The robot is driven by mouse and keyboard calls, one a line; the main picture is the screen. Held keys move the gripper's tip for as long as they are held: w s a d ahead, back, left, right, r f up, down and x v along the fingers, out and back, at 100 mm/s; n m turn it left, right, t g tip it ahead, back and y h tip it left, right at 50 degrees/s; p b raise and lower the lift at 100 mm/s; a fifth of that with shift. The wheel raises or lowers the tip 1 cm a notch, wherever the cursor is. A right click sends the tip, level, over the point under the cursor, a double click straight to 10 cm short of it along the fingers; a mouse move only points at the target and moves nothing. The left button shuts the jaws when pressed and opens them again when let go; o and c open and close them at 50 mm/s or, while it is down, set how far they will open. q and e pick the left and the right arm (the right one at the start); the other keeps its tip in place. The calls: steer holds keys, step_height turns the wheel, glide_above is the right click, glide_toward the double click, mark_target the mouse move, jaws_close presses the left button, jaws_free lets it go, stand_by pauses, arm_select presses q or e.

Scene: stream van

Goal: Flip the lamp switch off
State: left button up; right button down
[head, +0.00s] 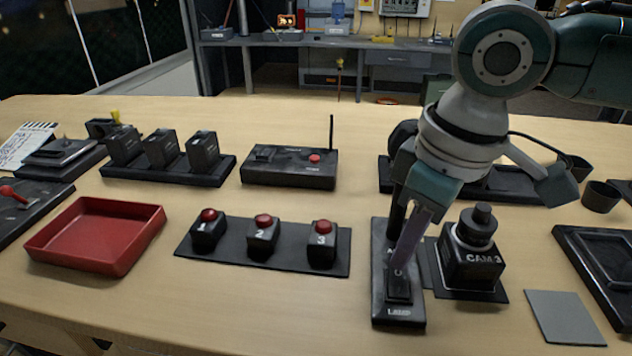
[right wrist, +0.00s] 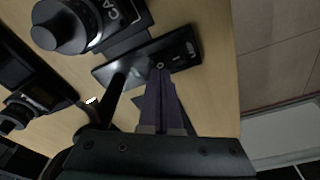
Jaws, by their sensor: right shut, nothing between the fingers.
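The lamp switch panel (head: 398,317) is a narrow black plate labelled "Lamp" at its near end, right of centre on the table. It also shows in the wrist view (right wrist: 183,55). A raised dark switch part (head: 399,292) sits near its label; its position is too dark to tell. My right gripper (head: 399,264) points down over the panel with its fingers together and empty. In the wrist view its fingertips (right wrist: 160,68) overlap the panel beside small light marks; I cannot tell whether they touch it. A dark upright rod (right wrist: 112,98) stands at the panel's far part. My left gripper is not in view.
The CAM 3 block (head: 473,262) with a round knob stands close on the panel's right. A strip with three red buttons (head: 262,240) lies left, beside a red tray (head: 97,237). A grey plate (head: 563,317) lies at right. The near table edge is mostly clear.

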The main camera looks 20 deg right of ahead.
steer(key=shift+f+b, duration=0.4)
steer(key=shift+f, duration=0.5)
stand_by(0.6)
step_height(320, 180, up, 2)
steer(key=p, duration=0.2)
steer(key=shift+r+p, duration=0.15)
steer(key=shift+p, duration=0.25)
step_height(320, 180, up, 5)
steer(key=p, duration=0.6)
